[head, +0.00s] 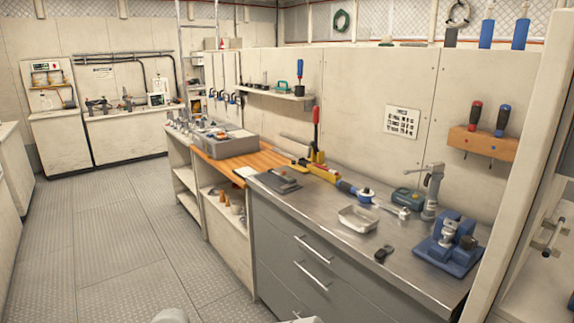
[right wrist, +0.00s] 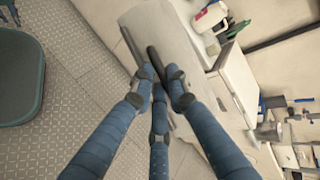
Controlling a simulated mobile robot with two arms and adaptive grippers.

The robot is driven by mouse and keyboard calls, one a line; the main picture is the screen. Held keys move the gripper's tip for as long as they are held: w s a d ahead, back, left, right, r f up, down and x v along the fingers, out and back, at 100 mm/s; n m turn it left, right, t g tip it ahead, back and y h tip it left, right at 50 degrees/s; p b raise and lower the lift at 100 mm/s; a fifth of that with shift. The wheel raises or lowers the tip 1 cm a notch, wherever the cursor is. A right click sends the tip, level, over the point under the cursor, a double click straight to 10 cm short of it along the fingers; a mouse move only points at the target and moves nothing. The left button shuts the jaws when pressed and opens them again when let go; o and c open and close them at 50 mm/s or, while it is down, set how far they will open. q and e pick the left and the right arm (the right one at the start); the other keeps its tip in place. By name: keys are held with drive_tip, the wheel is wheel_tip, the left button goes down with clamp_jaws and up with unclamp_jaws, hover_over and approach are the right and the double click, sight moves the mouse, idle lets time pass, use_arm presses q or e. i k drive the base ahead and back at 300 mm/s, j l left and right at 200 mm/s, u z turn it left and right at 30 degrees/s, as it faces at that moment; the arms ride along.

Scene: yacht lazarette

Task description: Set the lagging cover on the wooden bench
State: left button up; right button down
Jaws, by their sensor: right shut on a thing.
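In the right wrist view my right gripper (right wrist: 158,85) has its blue fingers closed together on a pale grey, sheet-like piece, which I take to be the lagging cover (right wrist: 165,32). It extends beyond and beside the fingers, and the fingers hide part of it. In the head view the wooden bench (head: 236,166) shows as an orange-brown wood top between the metal worktop and the shelving.
A grey case (head: 230,146) stands on the wood top's far part. The steel worktop (head: 330,215) adjoins it, with a tray (head: 358,219), a blue vise (head: 448,250) and several tools. The floor (head: 110,240) to the left is clear. A dark green-edged object (right wrist: 18,75) shows in the wrist view.

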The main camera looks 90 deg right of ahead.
sight(257, 161)
drive_tip(key=z, duration=2.05)
drive_tip(key=i+j+z, duration=0.4)
drive_tip(key=i, duration=0.2)
drive_tip(key=i+j+z, duration=0.45)
drive_tip(key=i+l, duration=0.1)
